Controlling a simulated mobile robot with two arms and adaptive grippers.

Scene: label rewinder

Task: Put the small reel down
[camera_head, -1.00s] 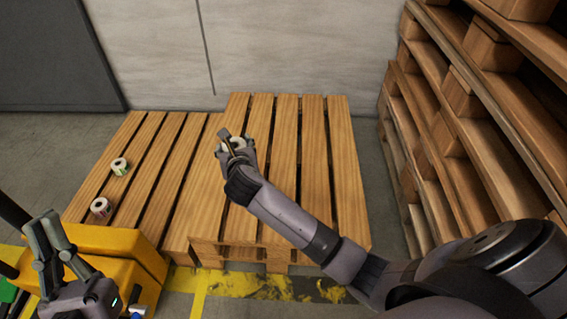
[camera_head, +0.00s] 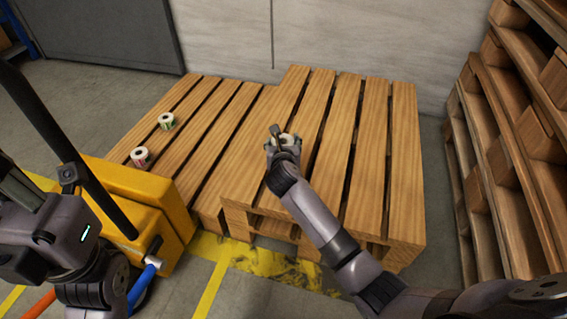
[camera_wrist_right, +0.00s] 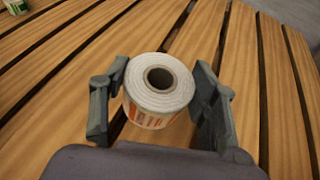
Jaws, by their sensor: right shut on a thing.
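The small reel (camera_head: 286,140) is white with orange print on its side and a dark core hole. My right gripper (camera_head: 281,138) is shut on it over the left part of the taller pallet stack (camera_head: 345,160). In the right wrist view the reel (camera_wrist_right: 158,90) is upright, hole facing up, between the two fingers of the right gripper (camera_wrist_right: 160,100). Whether its underside touches the slats is hidden. My left gripper (camera_head: 22,190) is at the left edge, partly cut off, and its fingers do not show clearly.
Two other reels, one farther back (camera_head: 166,121) and one nearer (camera_head: 140,157), stand on the lower pallet (camera_head: 195,135) to the left. A yellow pallet truck (camera_head: 145,195) is at front left. Stacked pallets (camera_head: 510,150) rise on the right. The taller stack's slats right of the gripper are bare.

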